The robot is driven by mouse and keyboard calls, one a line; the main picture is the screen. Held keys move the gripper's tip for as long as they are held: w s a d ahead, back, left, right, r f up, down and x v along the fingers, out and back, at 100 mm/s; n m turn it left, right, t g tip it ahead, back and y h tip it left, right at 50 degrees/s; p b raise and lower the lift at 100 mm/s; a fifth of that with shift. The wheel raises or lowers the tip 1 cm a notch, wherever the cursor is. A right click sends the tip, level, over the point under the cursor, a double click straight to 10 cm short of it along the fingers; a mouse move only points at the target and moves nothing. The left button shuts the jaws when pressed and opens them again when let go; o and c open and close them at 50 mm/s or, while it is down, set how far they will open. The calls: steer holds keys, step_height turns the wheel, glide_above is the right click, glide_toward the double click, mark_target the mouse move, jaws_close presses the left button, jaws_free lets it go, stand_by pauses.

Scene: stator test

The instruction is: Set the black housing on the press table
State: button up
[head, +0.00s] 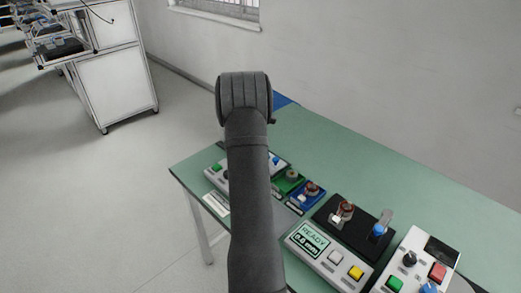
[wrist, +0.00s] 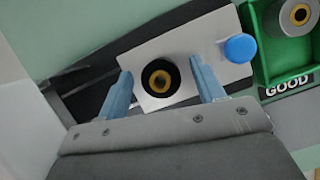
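In the wrist view, a round black piece (wrist: 160,78) with a yellow ring inside, apparently the black housing, shows over a white plate (wrist: 205,45). I cannot tell which surface is the press table. My gripper (wrist: 162,67) has its two blue fingers spread, one on each side of the black piece, with a gap on both sides. The fingers look open and empty. In the head view my own arm hides the gripper and the spot below it.
A blue knob (wrist: 238,48) stands at the plate's right end. Beside it is a green tray (wrist: 262,50) marked GOOD, holding a round part (wrist: 300,14). In the head view, a blue tray (head: 299,203), a black base (head: 352,234) and control boxes (head: 317,262) crowd the front of the green table (head: 330,150); its back is clear.

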steer(key=v, duration=1.7)
steer(key=shift+r, duration=0.2)
steer(key=shift+a+f, duration=0.1)
steer(key=shift+a, duration=0.05)
steer(key=x, duration=1.7)
steer(key=shift+f, duration=0.1)
steer(key=shift+r, duration=0.2)
